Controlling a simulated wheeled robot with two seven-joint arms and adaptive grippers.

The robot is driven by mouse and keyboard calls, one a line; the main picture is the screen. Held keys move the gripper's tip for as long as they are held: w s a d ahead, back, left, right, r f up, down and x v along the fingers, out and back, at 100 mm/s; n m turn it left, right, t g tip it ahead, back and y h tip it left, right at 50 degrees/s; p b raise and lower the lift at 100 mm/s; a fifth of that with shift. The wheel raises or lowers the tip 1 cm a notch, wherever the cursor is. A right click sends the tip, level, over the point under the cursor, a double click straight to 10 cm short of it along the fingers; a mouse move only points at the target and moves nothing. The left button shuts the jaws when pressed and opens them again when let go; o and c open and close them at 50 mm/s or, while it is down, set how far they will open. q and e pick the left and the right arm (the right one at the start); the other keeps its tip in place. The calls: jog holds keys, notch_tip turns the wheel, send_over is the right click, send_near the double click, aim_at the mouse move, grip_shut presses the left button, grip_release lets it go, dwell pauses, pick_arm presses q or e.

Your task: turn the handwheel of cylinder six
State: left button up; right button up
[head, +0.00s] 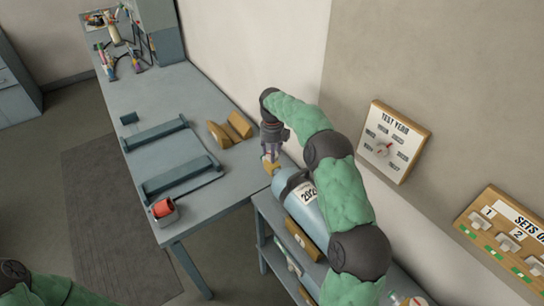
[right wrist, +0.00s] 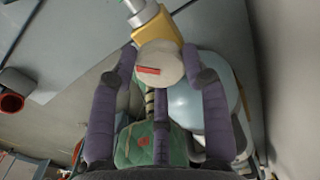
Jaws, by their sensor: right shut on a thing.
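A light blue cylinder (head: 310,212) with a dark collar and a white label starting "202" lies tilted on the rack at the bench's end; no number six is legible on it. Its yellow valve (head: 270,166) points toward the bench, and the valve also shows in the right wrist view (right wrist: 156,32). A pale round handwheel (right wrist: 160,64) with a red mark sits on the valve. My right gripper (head: 271,152) is at the valve. In the right wrist view its purple fingers (right wrist: 160,80) are closed around the handwheel. My left gripper is out of view.
A "TEST YEAR" dial board (head: 394,142) and a switch board (head: 505,235) hang on the wall close to my right arm.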

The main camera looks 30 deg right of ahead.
jog(key=shift+f+m+b, duration=0.25)
jog(key=shift+m+b, duration=0.25)
jog(key=shift+b, duration=0.1)
jog(key=shift+r, duration=0.1)
jog(key=o, duration=1.2)
jog(key=shift+c, duration=0.2)
jog(key=shift+r, duration=0.1)
notch_tip(320, 180, up, 12)
